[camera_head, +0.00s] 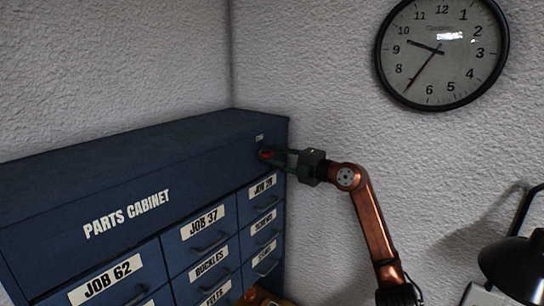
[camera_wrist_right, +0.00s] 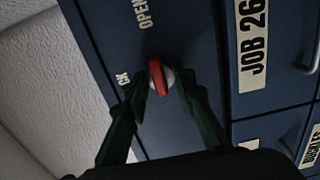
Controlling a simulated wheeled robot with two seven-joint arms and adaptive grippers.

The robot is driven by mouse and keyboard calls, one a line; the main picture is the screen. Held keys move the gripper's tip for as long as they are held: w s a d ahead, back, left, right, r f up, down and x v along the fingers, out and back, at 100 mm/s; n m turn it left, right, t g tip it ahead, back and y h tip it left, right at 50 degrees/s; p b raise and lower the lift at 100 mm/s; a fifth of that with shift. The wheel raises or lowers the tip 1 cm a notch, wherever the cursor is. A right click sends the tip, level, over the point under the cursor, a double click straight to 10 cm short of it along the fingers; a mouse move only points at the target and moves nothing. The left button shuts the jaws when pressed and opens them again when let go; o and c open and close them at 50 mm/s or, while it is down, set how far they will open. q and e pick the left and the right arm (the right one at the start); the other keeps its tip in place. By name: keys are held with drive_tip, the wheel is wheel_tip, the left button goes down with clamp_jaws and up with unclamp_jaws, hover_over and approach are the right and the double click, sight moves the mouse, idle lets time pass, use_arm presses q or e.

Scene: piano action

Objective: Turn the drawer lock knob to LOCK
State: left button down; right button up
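The red lock knob (camera_wrist_right: 157,77) sits on a pale round base on the blue parts cabinet's (camera_head: 128,215) front, near its upper right corner. It also shows in the head view (camera_head: 267,153). In the wrist view its red bar stands nearly upright, tilted slightly. An OPEN label (camera_wrist_right: 143,14) is above it; a label ending in CK (camera_wrist_right: 123,78) is at its left, partly hidden. My right gripper (camera_wrist_right: 160,86) is open, with one dark finger on each side of the knob and small gaps visible. My left gripper is not in view.
Labelled drawers with handles, such as JOB 26 (camera_wrist_right: 252,45), lie right beside the knob in the wrist view. A white textured wall (camera_head: 310,70) is behind the cabinet. A black lamp (camera_head: 515,265) stands at lower right, and a clock (camera_head: 442,50) hangs above.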

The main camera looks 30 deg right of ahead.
clamp_jaws()
drive_tip(key=shift+n, duration=0.3)
drive_tip(key=n, duration=0.3)
drive_tip(key=shift+b, duration=0.35)
drive_tip(key=n, duration=0.5)
drive_tip(key=shift+b, duration=0.35)
drive_tip(key=n+b, duration=0.1)
drive_tip(key=n, duration=0.4)
drive_tip(key=shift+a, duration=0.15)
drive_tip(key=shift+a+n, duration=0.1)
drive_tip(key=shift+n, duration=2)
